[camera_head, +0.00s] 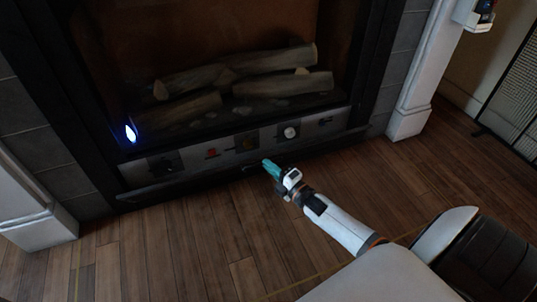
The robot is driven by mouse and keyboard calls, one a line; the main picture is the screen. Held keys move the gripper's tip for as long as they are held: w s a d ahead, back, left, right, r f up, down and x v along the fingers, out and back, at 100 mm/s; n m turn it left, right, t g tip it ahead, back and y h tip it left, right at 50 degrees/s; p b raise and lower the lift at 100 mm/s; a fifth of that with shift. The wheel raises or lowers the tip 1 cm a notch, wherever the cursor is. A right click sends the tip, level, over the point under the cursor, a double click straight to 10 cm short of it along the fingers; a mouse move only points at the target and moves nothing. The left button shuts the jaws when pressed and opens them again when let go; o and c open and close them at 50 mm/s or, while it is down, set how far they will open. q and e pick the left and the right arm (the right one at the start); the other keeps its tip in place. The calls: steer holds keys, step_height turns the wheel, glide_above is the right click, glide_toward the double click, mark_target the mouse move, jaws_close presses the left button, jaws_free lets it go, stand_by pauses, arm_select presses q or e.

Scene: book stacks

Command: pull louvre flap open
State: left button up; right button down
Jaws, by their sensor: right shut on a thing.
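The louvre flap (195,184) shows as a long dark strip along the bottom of the fireplace. Above it a pale control panel (221,148) with a red part, a round white dial and dark knobs is exposed. My right gripper (268,166), with teal fingers, is shut at the flap's front edge, right of its middle. The fingers hide the exact spot they hold. The flap's exact angle is hard to tell in the dark. My left gripper is not in view.
The fireplace (350,60) has a dark frame, with logs (245,75) inside behind the opening. A small blue-white glow (131,132) is at its left. White pillar bases (408,122) stand at both sides. The wooden floor (180,250) in front is clear.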

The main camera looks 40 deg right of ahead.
steer(key=s+f+b, duration=0.1)
steer(key=s+f, duration=0.1)
steer(key=f, duration=0.2)
steer(key=s+a+f+b, duration=0.1)
steer(key=s+f+b, duration=0.1)
steer(key=f, duration=0.2)
steer(key=s+f+b, duration=0.2)
steer(key=f, duration=0.3)
steer(key=shift+a+f, duration=0.1)
steer(key=shift+a, duration=0.1)
steer(key=shift+f+b, duration=0.65)
steer(key=c, duration=1.5)
jaws_free()
steer(key=shift+s, duration=0.1)
steer(key=shift+a, duration=0.1)
steer(key=s+p, duration=0.1)
steer(key=s, duration=0.1)
steer(key=s+p, duration=0.1)
steer(key=s, duration=0.1)
steer(key=s+d+p, duration=0.1)
steer(key=s, duration=0.1)
steer(key=shift+s+f, duration=0.25)
steer(key=shift+s, duration=0.1)
steer(key=shift+s+d+f, duration=0.15)
steer(key=shift+s, duration=0.2)
